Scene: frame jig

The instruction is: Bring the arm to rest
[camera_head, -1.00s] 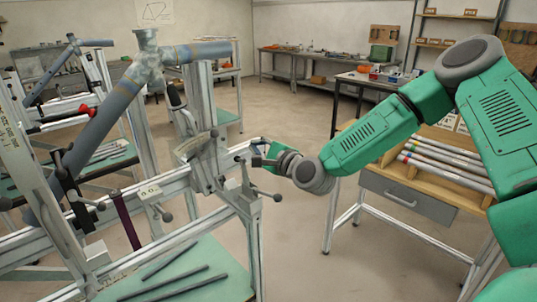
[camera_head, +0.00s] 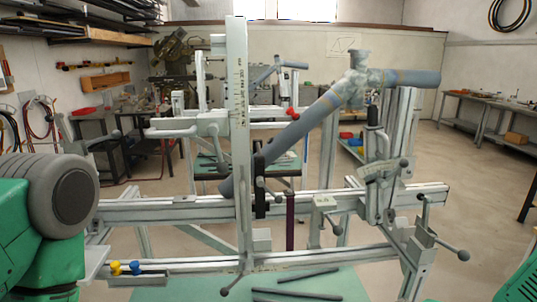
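My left arm fills the lower left edge of the head view, with a green link and a round grey joint; its gripper is out of view. Only a small green piece of my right arm shows at the bottom right corner, and its gripper is also out of view. The frame jig (camera_head: 190,211) of aluminium profiles stands in front of me. It holds a blue-grey tube frame (camera_head: 308,122), with one tube slanting up to a joint at the upper right. Neither gripper is seen at the jig.
A green shelf (camera_head: 340,286) with several dark rods lies low in the jig. Clamp levers with black knobs (camera_head: 463,255) stick out at the right. A second jig stands behind. Benches (camera_head: 480,110) line the right wall, with open floor between.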

